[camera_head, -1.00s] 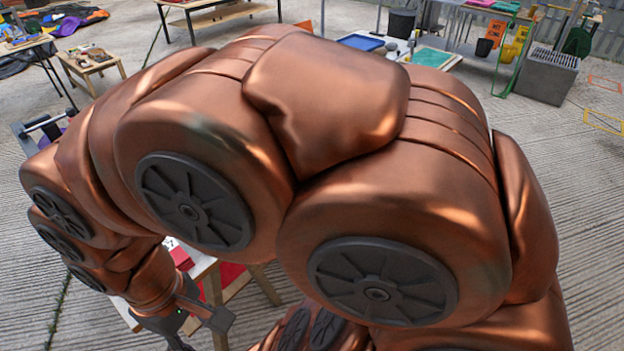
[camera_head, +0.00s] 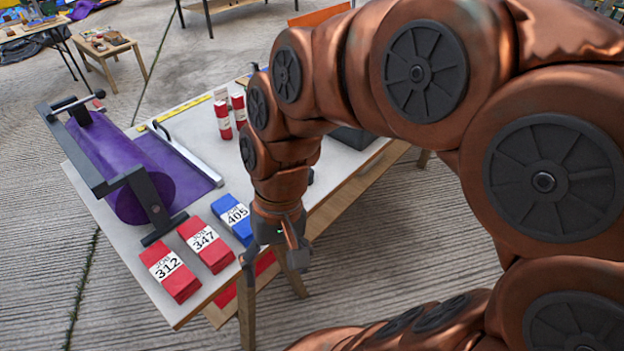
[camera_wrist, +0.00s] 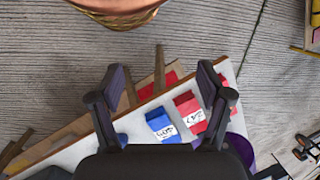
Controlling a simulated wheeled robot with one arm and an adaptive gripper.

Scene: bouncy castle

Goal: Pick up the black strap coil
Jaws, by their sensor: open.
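I cannot make out a black strap coil for certain in either view. A small dark thing (camera_head: 311,176) shows on the white worktable (camera_head: 215,170) just right of my arm, mostly hidden, and I cannot tell what it is. My gripper (camera_head: 274,262) points down at the table's front edge, near the blue block marked 405 (camera_head: 233,219). In the wrist view my gripper (camera_wrist: 162,80) has its two fingers wide apart with nothing between them.
Red blocks marked 347 (camera_head: 206,244) and 312 (camera_head: 171,269) lie beside the blue one. A purple roll in a dark frame (camera_head: 131,190) fills the table's left. Red-and-white cylinders (camera_head: 223,118) stand farther back. My arm hides the table's right part.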

